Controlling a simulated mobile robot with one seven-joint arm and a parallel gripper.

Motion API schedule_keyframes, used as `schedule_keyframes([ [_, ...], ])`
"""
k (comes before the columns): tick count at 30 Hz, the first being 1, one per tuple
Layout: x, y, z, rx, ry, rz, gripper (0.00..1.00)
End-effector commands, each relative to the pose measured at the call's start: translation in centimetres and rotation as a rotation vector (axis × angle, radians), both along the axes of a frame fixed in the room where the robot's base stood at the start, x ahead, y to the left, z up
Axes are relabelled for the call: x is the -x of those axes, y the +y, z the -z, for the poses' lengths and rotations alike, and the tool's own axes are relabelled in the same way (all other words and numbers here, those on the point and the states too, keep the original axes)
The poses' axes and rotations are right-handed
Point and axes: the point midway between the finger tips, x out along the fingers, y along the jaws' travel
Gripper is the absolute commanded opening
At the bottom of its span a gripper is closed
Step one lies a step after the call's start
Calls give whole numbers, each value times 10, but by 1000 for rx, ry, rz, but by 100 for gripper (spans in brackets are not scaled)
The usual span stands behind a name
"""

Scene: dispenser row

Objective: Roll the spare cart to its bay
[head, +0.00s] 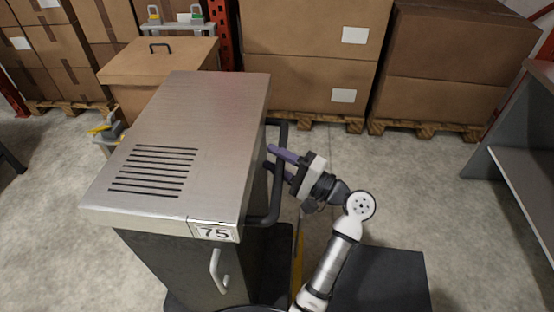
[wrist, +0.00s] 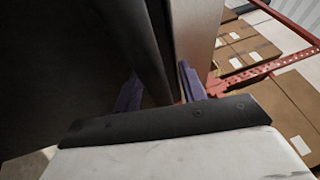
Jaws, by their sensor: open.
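A cart-like cabinet (head: 185,120) with a brushed metal top, slots and a plate reading 75 stands close in front of me, left of my arm. A black bar handle (head: 277,190) runs along its right side. My gripper (head: 278,162) is at this handle, its two purple fingers open and pointing at the cart's side. In the wrist view a dark bar (wrist: 148,50) passes between the spread fingers (wrist: 160,92). I cannot tell whether either finger touches it. No bay can be made out for certain.
Stacked cardboard boxes (head: 310,85) on pallets line the back. A lidded brown box (head: 160,68) with a black handle stands behind the cart. A grey shelf unit (head: 525,150) is at right. Concrete floor (head: 425,185) is clear between my arm and the shelf.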

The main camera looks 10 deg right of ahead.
Motion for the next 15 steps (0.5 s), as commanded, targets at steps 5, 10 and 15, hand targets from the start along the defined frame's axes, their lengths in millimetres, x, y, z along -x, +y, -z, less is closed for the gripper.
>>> schedule_keyframes([
  [5, 12, -15, 5, 0, 0, 5, 41],
  [10, 38, -43, 12, 0, -1, 6, 41],
  [15, 64, -71, 19, -1, 0, 7, 41],
])
